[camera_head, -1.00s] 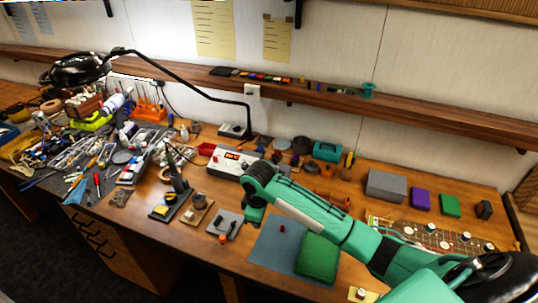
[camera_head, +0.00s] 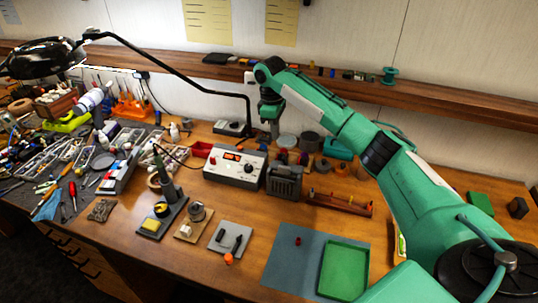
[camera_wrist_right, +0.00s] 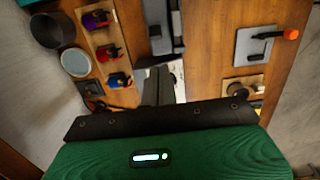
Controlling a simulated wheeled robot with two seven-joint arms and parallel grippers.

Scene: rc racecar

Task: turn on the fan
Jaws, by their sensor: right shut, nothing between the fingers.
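A dark grey slatted box (camera_head: 284,181), which looks like the fan, stands on the workbench right of a white control unit (camera_head: 236,165) with a red display. I cannot make out its switch or tell whether it runs. My right gripper (camera_head: 272,130) points down above and behind the box, apart from it, near the shelf edge. Its dark fingers (camera_wrist_right: 160,86) are shut and empty in the right wrist view. Grey shapes beyond the fingers are partly hidden there, and I cannot tell which is the fan. My left gripper is not in view.
A black lamp arm (camera_head: 190,80) arches over the bench at left. A wooden shelf (camera_head: 440,100) runs along the wall. A soldering iron stand (camera_head: 168,195), a green tray (camera_head: 344,270) and a wooden rack (camera_head: 340,203) stand around the box. Many tools clutter the left.

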